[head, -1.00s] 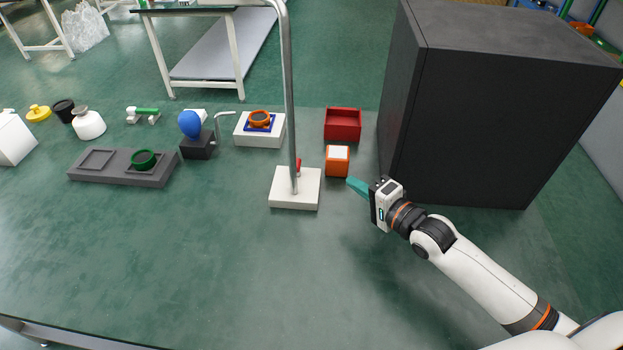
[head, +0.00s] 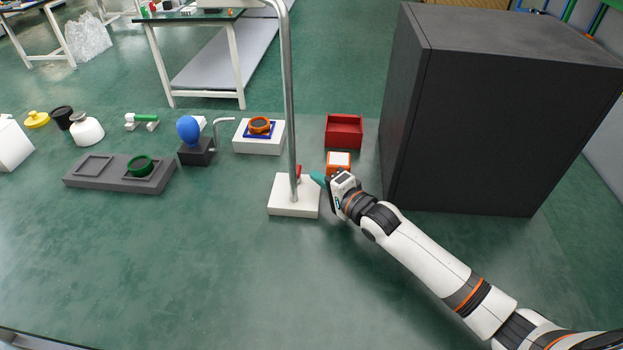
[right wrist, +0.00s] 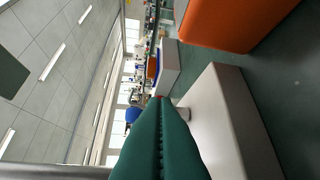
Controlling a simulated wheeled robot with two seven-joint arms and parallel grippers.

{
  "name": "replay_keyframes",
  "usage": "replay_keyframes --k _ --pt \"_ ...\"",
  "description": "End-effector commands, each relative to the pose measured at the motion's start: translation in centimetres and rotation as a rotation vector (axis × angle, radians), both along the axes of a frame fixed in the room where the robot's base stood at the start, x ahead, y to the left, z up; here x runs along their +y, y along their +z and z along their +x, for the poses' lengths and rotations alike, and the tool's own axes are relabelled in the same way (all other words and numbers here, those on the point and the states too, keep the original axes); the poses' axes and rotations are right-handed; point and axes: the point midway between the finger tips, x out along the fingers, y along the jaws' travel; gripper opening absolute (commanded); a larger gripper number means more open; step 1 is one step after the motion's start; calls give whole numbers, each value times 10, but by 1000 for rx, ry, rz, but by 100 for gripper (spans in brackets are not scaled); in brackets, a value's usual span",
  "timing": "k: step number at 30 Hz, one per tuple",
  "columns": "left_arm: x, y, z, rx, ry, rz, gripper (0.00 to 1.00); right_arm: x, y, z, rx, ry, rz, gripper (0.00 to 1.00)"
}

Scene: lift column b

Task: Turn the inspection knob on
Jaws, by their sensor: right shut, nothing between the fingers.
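A small red part (head: 298,170), which I take to be the inspection knob, stands beside the metal pole (head: 291,100) on the white base block (head: 293,208). My right gripper (head: 314,176) has shut, teal fingers that point left at the red part from its right side. In the right wrist view, the shut fingers (right wrist: 160,105) reach past the white block (right wrist: 225,115). A bit of red shows at their tips, mostly hidden; I cannot tell whether they touch it. My left gripper is not in view.
An orange box with a white top (head: 339,160) stands just behind my right gripper, and a red bin (head: 344,131) behind that. A big dark cabinet (head: 490,120) stands to the right. A white stand with an orange ring (head: 259,143) is behind the pole. The front floor is clear.

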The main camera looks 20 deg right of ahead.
Motion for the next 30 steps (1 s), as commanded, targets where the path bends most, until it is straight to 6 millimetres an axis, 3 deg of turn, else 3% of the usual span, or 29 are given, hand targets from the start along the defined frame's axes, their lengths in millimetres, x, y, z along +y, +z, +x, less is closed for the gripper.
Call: replay_keyframes --k 6,17,24,30 --pt "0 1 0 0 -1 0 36 17 -3 7 0 -1 0 0" --pt "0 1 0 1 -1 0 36 18 -4 8 -1 -1 -1 0" --pt "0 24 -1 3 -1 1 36 27 1 4 3 -3 4 0" --pt "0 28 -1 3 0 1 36 31 -3 3 0 -2 0 0"
